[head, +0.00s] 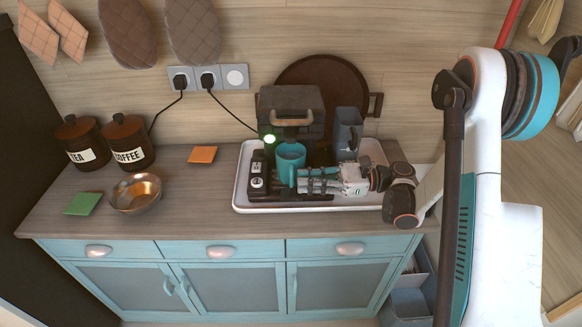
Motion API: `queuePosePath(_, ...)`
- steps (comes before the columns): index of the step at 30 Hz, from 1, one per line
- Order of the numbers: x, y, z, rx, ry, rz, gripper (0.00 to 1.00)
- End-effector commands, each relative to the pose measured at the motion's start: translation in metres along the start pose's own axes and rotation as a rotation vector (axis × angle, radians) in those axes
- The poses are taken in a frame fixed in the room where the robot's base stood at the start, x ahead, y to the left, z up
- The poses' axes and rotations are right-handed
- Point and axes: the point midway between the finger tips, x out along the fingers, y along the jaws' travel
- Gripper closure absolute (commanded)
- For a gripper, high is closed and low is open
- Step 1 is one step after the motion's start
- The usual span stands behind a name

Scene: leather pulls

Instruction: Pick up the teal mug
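The teal mug (291,158) stands upright at the coffee machine (291,103), in front of its body and under its head, above the white tray (247,197). My gripper (308,181) reaches in from the right, at the mug's lower right side. Its fingers point left toward the mug and overlap its lower edge in the picture. I cannot tell whether they touch the mug or how far apart they are.
A dark blue-grey container (347,133) stands behind my gripper on the tray. A copper bowl (136,193), green square (83,203), orange square (202,154), tea canister (83,142) and coffee canister (128,142) are on the counter's left. The counter's left-middle front is clear.

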Motion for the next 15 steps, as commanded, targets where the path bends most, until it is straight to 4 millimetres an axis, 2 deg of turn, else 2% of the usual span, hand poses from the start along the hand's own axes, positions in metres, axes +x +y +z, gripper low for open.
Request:
queuePosePath(9, 0.042, 0.001, -0.005, 0.000, 0.000, 0.003, 0.84)
queuePosePath(15, 0.046, 0.000, -0.003, 0.000, 0.000, 0.000, 0.84)
